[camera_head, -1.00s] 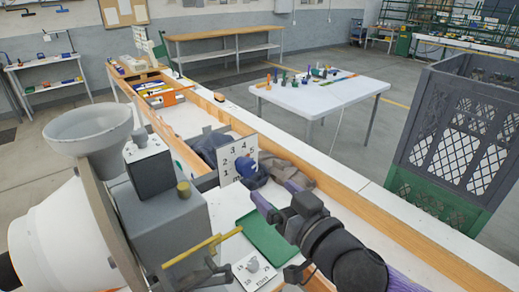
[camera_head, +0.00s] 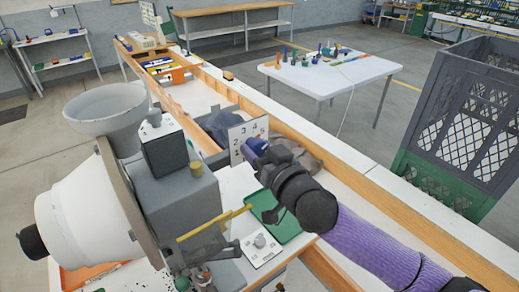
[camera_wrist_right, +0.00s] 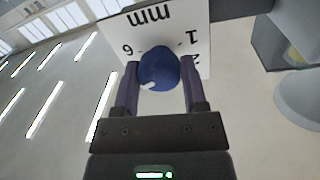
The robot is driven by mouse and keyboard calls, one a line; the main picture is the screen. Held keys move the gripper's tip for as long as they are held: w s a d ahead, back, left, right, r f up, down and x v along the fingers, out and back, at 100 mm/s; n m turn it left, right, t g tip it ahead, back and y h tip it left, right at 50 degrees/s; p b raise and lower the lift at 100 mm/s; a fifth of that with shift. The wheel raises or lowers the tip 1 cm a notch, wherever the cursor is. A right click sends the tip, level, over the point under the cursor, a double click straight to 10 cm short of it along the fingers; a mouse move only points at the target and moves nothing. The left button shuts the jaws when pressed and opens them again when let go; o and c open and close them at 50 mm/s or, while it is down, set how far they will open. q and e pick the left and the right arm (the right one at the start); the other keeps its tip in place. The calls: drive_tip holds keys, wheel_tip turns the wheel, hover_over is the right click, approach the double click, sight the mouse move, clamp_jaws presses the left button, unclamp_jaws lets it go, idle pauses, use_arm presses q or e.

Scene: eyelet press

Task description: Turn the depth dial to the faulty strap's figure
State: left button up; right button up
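The depth dial is an upright white plate (camera_head: 236,133) with black figures and a blue knob. In the head view my right gripper (camera_head: 259,152) is at the knob and hides much of it. In the right wrist view the blue knob (camera_wrist_right: 159,68) sits between the two purple fingers of the right gripper (camera_wrist_right: 159,88), which meet its two sides. The knob's white mark is at its lower left in that view. The plate (camera_wrist_right: 190,22) shows "mm", 6, 1 and part of 2, upside down. No faulty strap can be made out. My left gripper is not in view.
The grey press body (camera_head: 180,195) with a white funnel (camera_head: 107,106) stands left of the dial. A dark crate (camera_head: 470,110) stands at right.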

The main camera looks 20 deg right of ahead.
clamp_jaws()
drive_tip(key=shift+n, duration=0.3)
drive_tip(key=n, duration=0.3)
drive_tip(key=shift+n+p, duration=0.3)
drive_tip(key=shift+n, duration=0.1)
drive_tip(key=n, duration=0.4)
drive_tip(key=shift+d+n+t+y+p, duration=0.1)
drive_tip(key=shift+n+t+y+p, duration=0.2)
drive_tip(key=shift+n, duration=0.1)
drive_tip(key=n, duration=0.5)
drive_tip(key=shift+y+p, duration=0.3)
drive_tip(key=shift+n+y, duration=0.4)
drive_tip(key=shift+n, duration=1.9)
